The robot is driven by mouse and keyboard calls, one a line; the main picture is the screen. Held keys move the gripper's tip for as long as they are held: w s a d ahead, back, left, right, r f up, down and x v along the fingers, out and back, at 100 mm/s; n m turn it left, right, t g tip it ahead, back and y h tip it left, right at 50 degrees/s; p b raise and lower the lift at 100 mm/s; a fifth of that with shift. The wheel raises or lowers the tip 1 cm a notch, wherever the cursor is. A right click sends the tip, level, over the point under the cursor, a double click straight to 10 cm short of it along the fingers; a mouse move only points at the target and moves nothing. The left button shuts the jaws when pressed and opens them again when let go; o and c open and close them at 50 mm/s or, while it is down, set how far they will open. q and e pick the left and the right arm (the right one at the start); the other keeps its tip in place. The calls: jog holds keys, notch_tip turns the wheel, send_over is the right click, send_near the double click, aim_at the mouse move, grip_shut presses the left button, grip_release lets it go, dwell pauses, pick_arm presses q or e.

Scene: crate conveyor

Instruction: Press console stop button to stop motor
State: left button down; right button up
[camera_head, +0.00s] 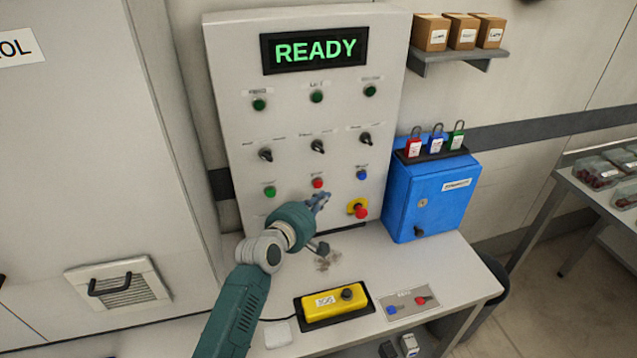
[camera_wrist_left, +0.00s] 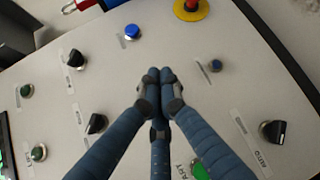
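The grey console (camera_head: 228,140) stands at the back of the bench with a green READY display (camera_head: 315,49). Its lowest row of buttons holds a green button (camera_head: 270,191), a red button (camera_head: 317,183) and a blue button (camera_head: 362,174). My left gripper (camera_head: 319,200) is just below the red button, fingers towards the panel. In the left wrist view its fingers (camera_wrist_left: 160,76) are together and empty. They lie between the blue button (camera_wrist_left: 131,32) and the partly hidden green START button (camera_wrist_left: 200,170). The red button is not visible there; contact cannot be told. My right gripper is out of view.
A red emergency stop on a yellow base (camera_head: 358,208) sits right of my gripper. A blue box (camera_head: 407,204) with padlocks on top stands to the right. A yellow pendant (camera_head: 335,304) and a small grey plate with buttons (camera_head: 408,303) lie on the bench (camera_head: 452,268).

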pick_arm(q)
jog(key=s+p, duration=0.1)
jog(key=s+d+p, duration=0.1)
jog(key=s, duration=0.1)
jog(key=shift+s+d+r, duration=0.1)
jog(key=shift+s, duration=0.2)
dwell(0.6)
